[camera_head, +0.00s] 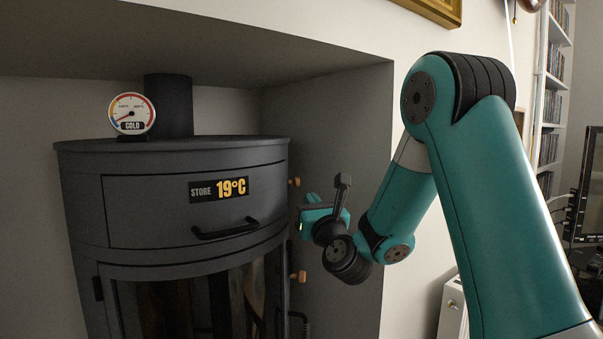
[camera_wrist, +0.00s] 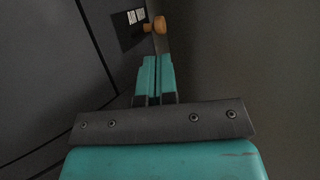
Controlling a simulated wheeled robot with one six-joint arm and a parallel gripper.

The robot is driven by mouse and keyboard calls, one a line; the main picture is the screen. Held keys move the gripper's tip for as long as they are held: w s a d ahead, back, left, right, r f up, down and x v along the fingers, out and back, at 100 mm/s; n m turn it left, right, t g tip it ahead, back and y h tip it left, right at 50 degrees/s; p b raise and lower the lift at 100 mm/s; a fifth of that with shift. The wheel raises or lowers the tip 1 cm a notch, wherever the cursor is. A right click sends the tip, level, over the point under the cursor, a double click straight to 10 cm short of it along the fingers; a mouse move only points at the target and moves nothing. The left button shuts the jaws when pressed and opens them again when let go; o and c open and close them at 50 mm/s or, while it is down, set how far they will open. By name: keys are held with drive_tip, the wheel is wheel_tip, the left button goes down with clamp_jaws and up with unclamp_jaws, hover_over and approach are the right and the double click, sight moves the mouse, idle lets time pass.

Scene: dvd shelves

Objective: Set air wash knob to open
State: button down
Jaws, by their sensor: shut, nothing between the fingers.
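A dark grey stove (camera_head: 140,215) stands in the alcove, with two small wooden knobs on its right side: an upper knob (camera_head: 295,182) and a lower knob (camera_head: 299,276). I cannot tell from the head view which is the air wash knob. In the wrist view, one wooden knob (camera_wrist: 157,25) sits by a dark label plate (camera_wrist: 130,28) whose text is too small to read. My gripper (camera_head: 304,222) is beside the stove's right side, at a height between the two knobs. In the wrist view its closed, empty fingers (camera_wrist: 150,62) point towards the knob, apparently short of it.
A round gauge (camera_head: 132,114) reading COLD stands on the stove top before the flue pipe (camera_head: 169,105). A display (camera_head: 219,190) shows STORE 19°C above a drawer handle (camera_head: 226,229). The alcove wall (camera_head: 345,120) is close on the right.

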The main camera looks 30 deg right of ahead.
sight(298, 184)
drive_tip(key=p+x, duration=0.4)
drive_tip(key=x, duration=0.1)
drive_tip(key=shift+r, duration=0.25)
drive_tip(key=shift+w+d+p, duration=0.2)
drive_tip(key=shift+w+p, duration=0.55)
drive_tip(key=shift+p, duration=0.1)
drive_tip(key=shift+w+d+r+p, duration=0.1)
drive_tip(key=shift+w+d+p, duration=0.15)
drive_tip(key=shift+w+p, duration=0.25)
drive_tip(key=shift+w+d+r+p, duration=0.1)
drive_tip(key=shift+w+d+p, duration=0.15)
drive_tip(key=shift+w+p, duration=0.25)
